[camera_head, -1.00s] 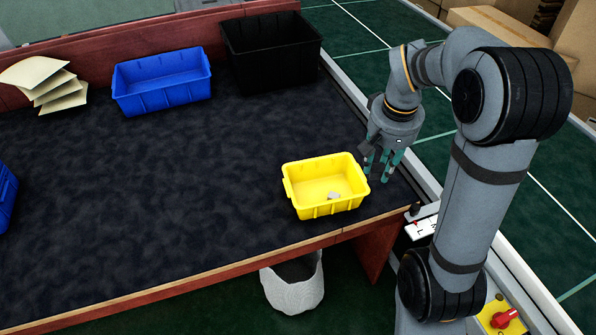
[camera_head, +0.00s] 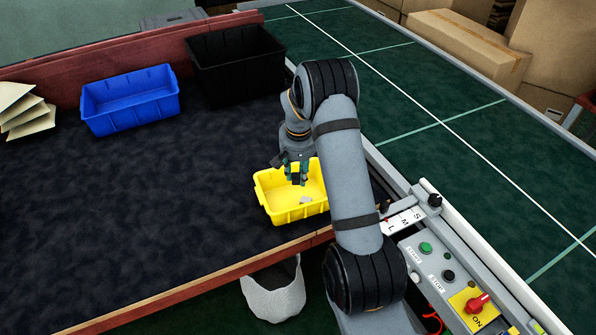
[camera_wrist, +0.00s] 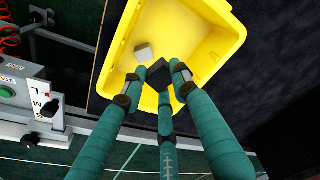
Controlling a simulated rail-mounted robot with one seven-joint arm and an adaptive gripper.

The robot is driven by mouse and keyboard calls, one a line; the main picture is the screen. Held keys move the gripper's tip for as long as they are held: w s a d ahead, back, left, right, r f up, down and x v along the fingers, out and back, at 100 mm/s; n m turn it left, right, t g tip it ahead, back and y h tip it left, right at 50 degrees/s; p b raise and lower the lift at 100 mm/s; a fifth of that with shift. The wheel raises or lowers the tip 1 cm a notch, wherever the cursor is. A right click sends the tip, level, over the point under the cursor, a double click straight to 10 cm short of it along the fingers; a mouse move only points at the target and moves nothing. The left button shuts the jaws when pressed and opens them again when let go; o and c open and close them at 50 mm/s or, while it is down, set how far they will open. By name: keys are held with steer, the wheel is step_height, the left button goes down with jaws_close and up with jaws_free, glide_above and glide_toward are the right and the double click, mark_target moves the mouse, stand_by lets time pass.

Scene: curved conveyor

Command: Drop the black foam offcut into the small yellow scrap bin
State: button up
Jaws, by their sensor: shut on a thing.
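The small yellow scrap bin (camera_head: 283,216) stands near the table's front right corner. It also fills the upper middle of the wrist view (camera_wrist: 208,30). My gripper (camera_head: 296,180) is over the bin, its fingers pointing down. In the wrist view my gripper (camera_wrist: 155,80) is shut on the black foam offcut (camera_wrist: 158,73), a small dark block between the fingertips. The offcut shows against the bin's yellow inside; its exact height above the bin floor cannot be told. A small light grey piece (camera_wrist: 144,52) lies in the bin.
A blue bin (camera_head: 130,101) and a black crate (camera_head: 235,62) stand at the table's back. Paper sheets (camera_head: 25,112) lie at the left. A conveyor (camera_head: 440,140) and control panel (camera_head: 440,262) are at the right. A white basket (camera_head: 275,292) stands below the table edge.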

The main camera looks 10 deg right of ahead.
mark_target(298, 177)
step_height(298, 177, down, 3)
steer(key=shift+f+b, duration=0.2)
steer(key=shift+b, duration=0.65)
steer(key=o, duration=0.8)
steer(key=shift+r, duration=0.2)
steer(key=r, duration=0.4)
steer(key=s+r, duration=0.1)
steer(key=r, duration=0.2)
steer(key=s+r, duration=0.1)
steer(key=r, duration=0.3)
steer(key=shift+a+r, duration=0.15)
steer(key=shift+r, duration=0.2)
steer(key=shift+w+f, duration=0.1)
